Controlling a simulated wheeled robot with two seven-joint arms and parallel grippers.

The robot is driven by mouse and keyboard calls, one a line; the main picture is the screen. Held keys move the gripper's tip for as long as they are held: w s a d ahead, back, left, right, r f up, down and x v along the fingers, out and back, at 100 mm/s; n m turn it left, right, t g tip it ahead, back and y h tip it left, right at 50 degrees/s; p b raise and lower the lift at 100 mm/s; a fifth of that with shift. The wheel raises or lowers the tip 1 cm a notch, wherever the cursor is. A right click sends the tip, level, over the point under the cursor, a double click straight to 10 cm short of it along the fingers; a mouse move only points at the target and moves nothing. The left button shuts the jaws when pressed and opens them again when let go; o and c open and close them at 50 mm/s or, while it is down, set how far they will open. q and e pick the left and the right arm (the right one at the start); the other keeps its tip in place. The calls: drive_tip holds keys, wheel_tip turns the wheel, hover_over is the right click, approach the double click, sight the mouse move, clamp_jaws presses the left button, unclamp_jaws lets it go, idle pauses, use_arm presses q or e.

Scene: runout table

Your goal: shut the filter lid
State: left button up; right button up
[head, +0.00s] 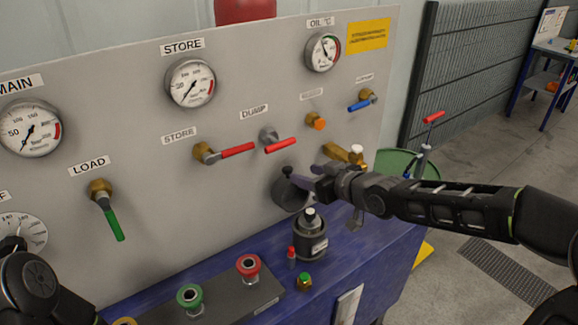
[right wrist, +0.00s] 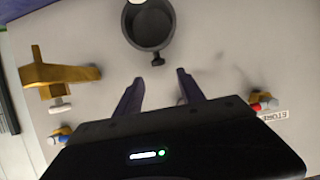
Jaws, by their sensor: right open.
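A dark grey, round, cup-like filter housing (head: 287,194) sticks out from the panel, partly hidden by my right gripper. In the right wrist view the cup (right wrist: 149,42) shows its hollow inside, with a small dark knob (right wrist: 158,60) at its rim. I cannot make out a separate lid. My right gripper (head: 302,181) is at the upper right of the cup in the head view. In the right wrist view its purple fingers (right wrist: 160,76) are apart and empty, pointing at the knob side. I cannot tell contact. My left gripper is out of view.
A brass valve with a white knob (head: 356,150) is close behind my right gripper. Red-handled valves (head: 238,150) are up and left. A dark pot (head: 310,240) and small caps (head: 304,282) stand on the blue bench (head: 372,262) below. The green LOAD lever (head: 112,222) is far left.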

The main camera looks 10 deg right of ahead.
sight(290, 170)
drive_tip(key=b+x, duration=0.3)
drive_tip(key=x, duration=0.3)
drive_tip(key=shift+w+f+b, duration=0.2)
drive_tip(key=shift+w+b, duration=0.05)
drive_tip(key=shift+b, duration=0.05)
drive_tip(key=shift+x, duration=0.75)
drive_tip(key=shift+d, duration=0.1)
drive_tip(key=shift+c, duration=0.3)
clamp_jaws()
idle(0.7)
